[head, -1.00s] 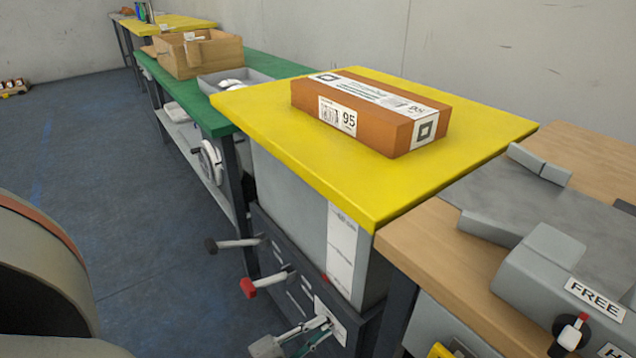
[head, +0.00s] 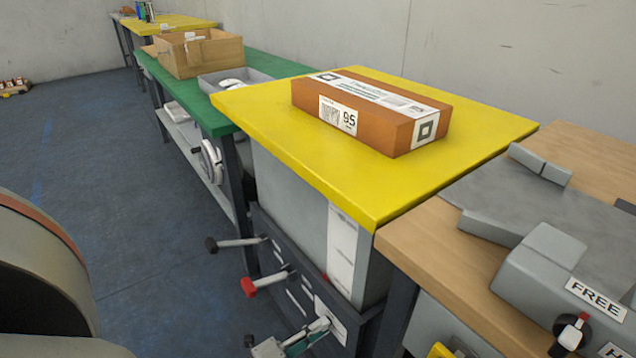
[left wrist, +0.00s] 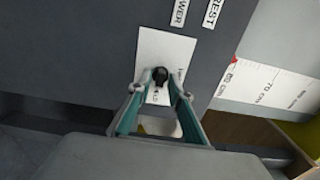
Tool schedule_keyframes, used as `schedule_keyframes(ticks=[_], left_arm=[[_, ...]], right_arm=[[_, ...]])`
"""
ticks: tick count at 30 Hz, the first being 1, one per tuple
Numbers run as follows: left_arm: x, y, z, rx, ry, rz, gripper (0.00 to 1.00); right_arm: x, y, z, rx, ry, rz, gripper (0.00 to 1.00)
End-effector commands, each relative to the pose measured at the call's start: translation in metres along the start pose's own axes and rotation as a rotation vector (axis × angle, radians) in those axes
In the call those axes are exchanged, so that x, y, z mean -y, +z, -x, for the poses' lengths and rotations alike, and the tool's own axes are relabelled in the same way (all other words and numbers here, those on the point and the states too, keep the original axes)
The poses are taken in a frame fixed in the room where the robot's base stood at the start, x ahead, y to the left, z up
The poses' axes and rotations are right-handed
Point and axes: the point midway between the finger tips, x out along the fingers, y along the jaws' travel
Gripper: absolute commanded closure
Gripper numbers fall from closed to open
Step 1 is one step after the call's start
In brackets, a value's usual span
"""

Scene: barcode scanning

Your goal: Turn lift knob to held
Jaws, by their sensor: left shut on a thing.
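The lift stand is a grey cabinet (head: 285,200) under a yellow top. In the left wrist view, a dark round knob (left wrist: 160,75) sits on a white plate (left wrist: 181,50) on its dark grey face. My left gripper (left wrist: 160,83) has its two teal-lined fingers on either side of this knob and is shut on it. In the head view, this gripper (head: 298,341) is at the bottom edge beside the white plate, partly cut off. The plate's small lettering is partly hidden by the fingers and hard to read. My right gripper is not in view.
Two levers, one black-tipped (head: 212,244) and one red-tipped (head: 248,287), jut out above my left gripper. An orange-brown box (head: 395,130) lies on the yellow top (head: 290,130). A wooden bench with a FREE-labelled fixture (head: 560,275) stands at right.

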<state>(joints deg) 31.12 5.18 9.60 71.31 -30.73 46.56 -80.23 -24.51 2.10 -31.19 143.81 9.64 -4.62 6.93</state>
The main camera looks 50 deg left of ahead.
Motion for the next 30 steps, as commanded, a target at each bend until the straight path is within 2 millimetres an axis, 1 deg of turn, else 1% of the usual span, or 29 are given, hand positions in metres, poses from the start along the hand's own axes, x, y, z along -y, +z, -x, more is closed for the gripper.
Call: schedule_keyframes(ticks=[11,12,20,23,26,29,30], left_arm=[[-0.001,0.0,0.001,0.0,0.003,-0.005,1.0],[-0.001,0.0,0.001,0.0,0.003,-0.005,0.75],[-0.001,0.0,0.001,0.0,0.001,-0.004,0.75],[-0.001,0.0,0.005,0.0,0.002,-0.004,0.75],[-0.002,0.0,0.017,0.0,0.004,-0.003,0.75],[-0.002,0.0,0.035,0.001,0.005,-0.004,0.75],[-0.002,0.0,0.044,0.001,0.005,-0.004,0.75]], right_arm=[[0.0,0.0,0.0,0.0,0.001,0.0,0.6],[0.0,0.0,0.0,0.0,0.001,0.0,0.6],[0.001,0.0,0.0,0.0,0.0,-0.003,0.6],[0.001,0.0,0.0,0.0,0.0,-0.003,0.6],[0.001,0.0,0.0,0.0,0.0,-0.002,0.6],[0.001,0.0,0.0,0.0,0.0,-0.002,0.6],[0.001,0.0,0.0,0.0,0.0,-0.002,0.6]])
